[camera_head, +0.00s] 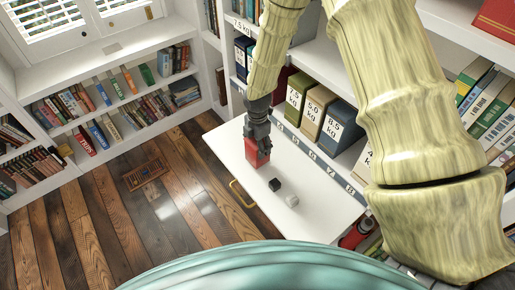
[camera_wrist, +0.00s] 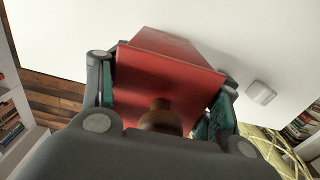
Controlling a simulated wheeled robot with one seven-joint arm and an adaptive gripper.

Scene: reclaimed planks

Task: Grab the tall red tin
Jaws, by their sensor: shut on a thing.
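The tall red tin (camera_head: 255,154) is a red box shape at the left part of a white board. My gripper (camera_head: 258,136) comes down on it from above, and its fingers are shut around its upper part. In the wrist view the tin (camera_wrist: 165,85) fills the space between the two fingers of my gripper (camera_wrist: 160,110), with a green pad on each side. A round brown knob (camera_wrist: 160,117) shows on the tin's near face. I cannot tell whether the tin's base touches the board.
The white board (camera_head: 225,150) also bears a small black cube (camera_head: 274,184) and a small white block (camera_head: 292,201), which shows in the wrist view (camera_wrist: 261,92). Numbered boxes (camera_head: 315,112) stand on the shelf behind. Wooden floor lies left of the board.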

